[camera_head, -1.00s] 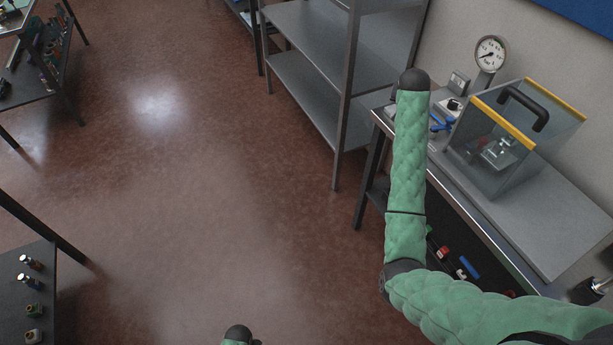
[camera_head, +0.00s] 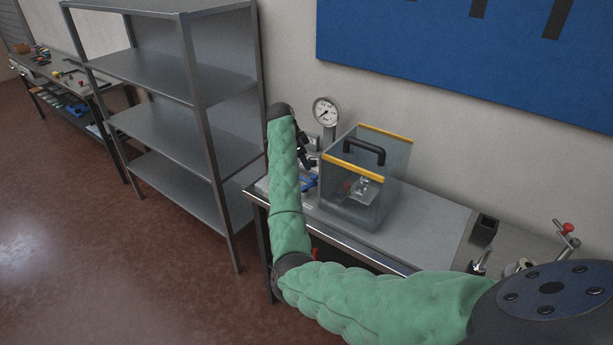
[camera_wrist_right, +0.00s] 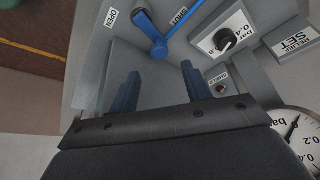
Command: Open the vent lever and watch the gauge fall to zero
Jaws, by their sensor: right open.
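The blue vent lever (camera_wrist_right: 158,47) is at the top of the right wrist view, between OPEN and SHUT labels; blue arms run from its pivot toward both. It shows small on the bench in the head view (camera_head: 309,183). My right gripper (camera_wrist_right: 160,76) is open and empty, its blue fingertips apart and short of the lever's pivot. In the head view the gripper (camera_head: 303,152) is partly hidden by my forearm. The round gauge (camera_head: 326,111) stands behind; part of its dial (camera_wrist_right: 300,140) shows in the wrist view. I cannot read its needle surely. My left gripper is not in view.
A clear box (camera_head: 350,203) with yellow edges and a black handle stands right of the lever on the bench (camera_head: 430,222). A relief knob (camera_wrist_right: 224,39) sits near the lever. A grey shelf rack (camera_head: 185,75) stands to the left.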

